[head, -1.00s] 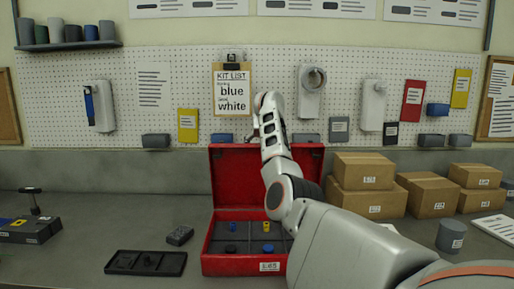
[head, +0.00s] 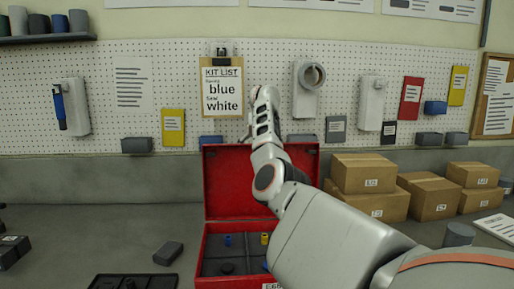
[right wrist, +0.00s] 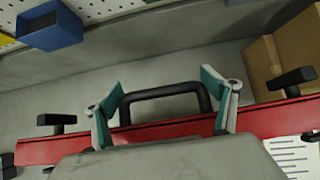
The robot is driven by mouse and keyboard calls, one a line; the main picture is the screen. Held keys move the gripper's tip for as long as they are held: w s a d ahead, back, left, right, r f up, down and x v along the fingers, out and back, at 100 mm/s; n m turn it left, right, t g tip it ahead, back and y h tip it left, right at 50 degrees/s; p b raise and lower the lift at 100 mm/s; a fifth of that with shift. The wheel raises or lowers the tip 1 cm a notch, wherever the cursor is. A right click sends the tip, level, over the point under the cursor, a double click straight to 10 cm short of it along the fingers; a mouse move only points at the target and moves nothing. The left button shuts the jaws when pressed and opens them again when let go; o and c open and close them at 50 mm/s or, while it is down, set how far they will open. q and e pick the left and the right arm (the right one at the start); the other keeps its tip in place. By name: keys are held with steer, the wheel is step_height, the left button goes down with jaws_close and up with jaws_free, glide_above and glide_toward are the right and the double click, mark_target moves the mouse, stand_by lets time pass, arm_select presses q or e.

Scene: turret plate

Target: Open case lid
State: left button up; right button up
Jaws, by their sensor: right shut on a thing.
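The red case (head: 200,268) stands on the bench in the head view. Its lid (head: 225,185) is raised and stands roughly upright at the back. Inside are dark compartments with a blue piece (head: 228,240), a yellow piece (head: 264,239) and a black piece (head: 227,268). My right arm covers the right part of the case. The fingertips are hidden in the head view. My left gripper is out of view.
Cardboard boxes (head: 365,175) stand on the bench to the right, near a grey cup (head: 459,235). A dark tray (head: 165,281) and a small grey block (head: 168,253) lie left of the case. The pegboard behind carries a kit list (head: 222,92) reading blue and white.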

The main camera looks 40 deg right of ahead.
steer(key=shift+w+f, duration=0.15)
steer(key=shift+f, duration=0.5)
steer(key=o, duration=1.4)
steer(key=shift+c, duration=0.2)
steer(key=shift+d, duration=0.1)
steer(key=shift+r, duration=0.15)
steer(key=v, duration=1.2)
steer(key=shift+d+r, duration=0.1)
steer(key=shift+d, duration=0.1)
steer(key=shift+w, duration=0.1)
